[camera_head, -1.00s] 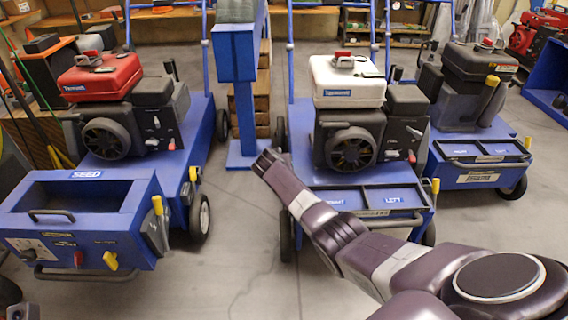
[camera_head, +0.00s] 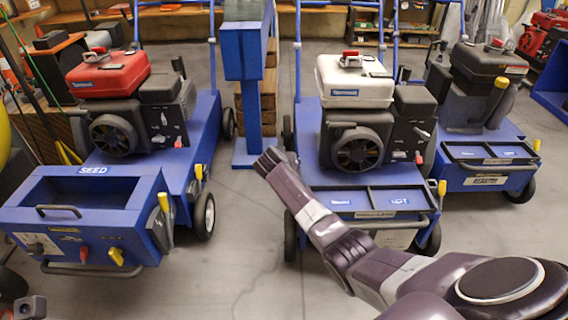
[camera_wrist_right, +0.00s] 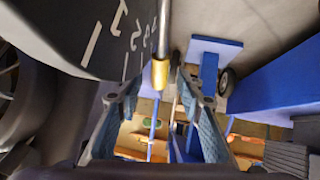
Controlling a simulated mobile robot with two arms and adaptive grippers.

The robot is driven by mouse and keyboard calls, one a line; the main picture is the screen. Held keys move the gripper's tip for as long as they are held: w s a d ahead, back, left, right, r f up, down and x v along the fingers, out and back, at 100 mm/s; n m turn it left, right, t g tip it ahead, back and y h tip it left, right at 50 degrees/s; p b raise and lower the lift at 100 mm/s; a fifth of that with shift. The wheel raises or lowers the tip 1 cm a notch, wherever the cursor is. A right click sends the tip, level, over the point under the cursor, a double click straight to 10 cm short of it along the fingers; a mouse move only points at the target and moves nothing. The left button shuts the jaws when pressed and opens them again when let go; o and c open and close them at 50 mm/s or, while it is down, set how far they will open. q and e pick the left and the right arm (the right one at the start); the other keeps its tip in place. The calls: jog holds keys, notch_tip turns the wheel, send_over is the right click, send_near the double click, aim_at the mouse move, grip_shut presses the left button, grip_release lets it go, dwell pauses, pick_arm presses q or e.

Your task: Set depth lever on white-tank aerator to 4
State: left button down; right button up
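The white-tank aerator (camera_head: 355,82) stands right of centre in the head view, a blue machine with a dark engine. My right gripper (camera_head: 268,160) is beside its left side, below engine height. In the right wrist view, a metal rod with a yellow grip (camera_wrist_right: 160,74) shows by a dark panel with white numerals and tick marks (camera_wrist_right: 118,38). My right gripper's fingers (camera_wrist_right: 155,98) are spread on either side of the yellow grip's line, with no clear contact. The numeral the lever points at is unclear. A small grey part, apparently my left gripper (camera_head: 30,306), shows at the bottom-left corner.
A red-tank machine with a SEED hopper (camera_head: 82,170) stands at left, and a dark-tank machine (camera_head: 480,75) at right. A blue post (camera_head: 243,110) stands behind the gap between the left and middle machines. Grey floor is clear in front.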

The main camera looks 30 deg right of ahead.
jog(key=v, duration=0.8)
jog(key=shift+a, duration=0.15)
